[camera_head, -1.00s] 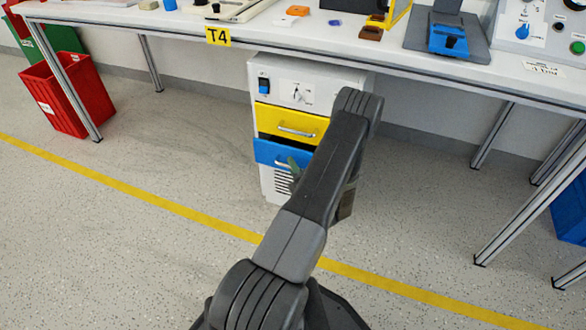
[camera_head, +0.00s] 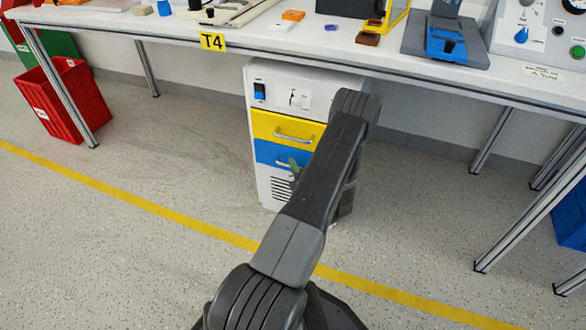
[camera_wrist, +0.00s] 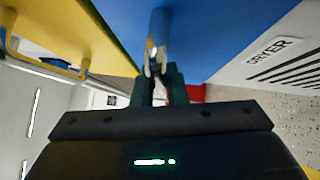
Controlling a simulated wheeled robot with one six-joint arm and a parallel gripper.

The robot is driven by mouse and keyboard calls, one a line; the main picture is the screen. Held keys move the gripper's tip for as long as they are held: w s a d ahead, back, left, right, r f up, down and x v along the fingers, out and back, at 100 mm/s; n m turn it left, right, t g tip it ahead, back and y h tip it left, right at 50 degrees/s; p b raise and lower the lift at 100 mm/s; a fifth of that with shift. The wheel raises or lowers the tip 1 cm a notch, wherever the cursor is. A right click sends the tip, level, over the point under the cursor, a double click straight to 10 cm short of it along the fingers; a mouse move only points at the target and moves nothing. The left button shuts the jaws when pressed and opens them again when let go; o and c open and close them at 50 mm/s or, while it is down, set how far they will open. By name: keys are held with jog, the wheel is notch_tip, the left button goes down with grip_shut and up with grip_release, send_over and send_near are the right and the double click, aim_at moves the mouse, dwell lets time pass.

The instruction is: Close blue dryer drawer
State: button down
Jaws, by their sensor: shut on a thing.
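The blue drawer (camera_head: 266,152) sits below the yellow drawer (camera_head: 270,128) in the white dryer under the table. Its front looks flush, or nearly so, with the yellow one, and my arm covers its right part. In the wrist view, the blue drawer front (camera_wrist: 220,30) fills the top middle, beside the "DRYER" label. My gripper (camera_wrist: 160,78) is shut on the drawer's metal handle (camera_wrist: 157,52). In the head view, only a bit of the green fingers shows at the handle, left of my arm.
The table (camera_head: 385,72) with the T4 tag spans above the dryer (camera_head: 262,190). A red bin (camera_head: 62,102) stands at the left and a blue bin (camera_head: 570,215) at the right edge. A yellow line (camera_head: 150,207) crosses the open floor.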

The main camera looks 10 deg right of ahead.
jog(key=c, duration=1.5)
grip_release()
jog(key=shift+w+d, duration=0.15)
jog(key=shift+o, duration=0.2)
jog(key=p+v, duration=0.3)
jog(key=v, duration=1.1)
jog(key=shift+w, duration=0.1)
jog(key=b+x, duration=0.3)
jog(key=x, duration=1.1)
jog(key=s+a, duration=0.1)
jog(key=s, duration=0.1)
jog(key=shift+s+a, duration=0.35)
jog(key=shift+a, duration=0.05)
